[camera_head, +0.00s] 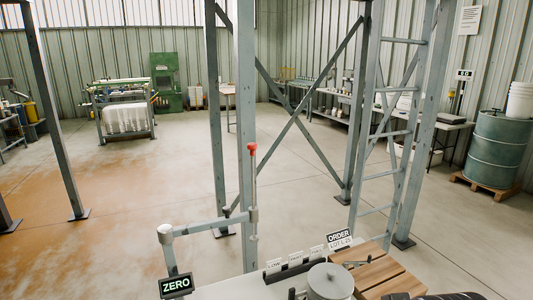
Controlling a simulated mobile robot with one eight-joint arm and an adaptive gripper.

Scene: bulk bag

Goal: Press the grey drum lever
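A grey drum-shaped body (330,282) with a round lid stands at the bottom centre-right, cut off by the lower edge. A thin small rod (353,263) shows just right of its top; I cannot tell whether it is the drum's lever. An upright rod with a red knob (252,148) stands to the left, beside a grey post. I cannot identify my gripper's fingers in this view. Dark shapes along the bottom edge, right of the drum, are cut off and I cannot tell what they are.
A wooden slatted surface (378,272) is right of the drum. Signs reading ZERO (176,286) and ORDER (339,238) stand near it. Grey steel frame posts (246,110) and a ladder (386,135) rise close behind. A large green-grey barrel (496,150) stands far right. Open floor lies beyond.

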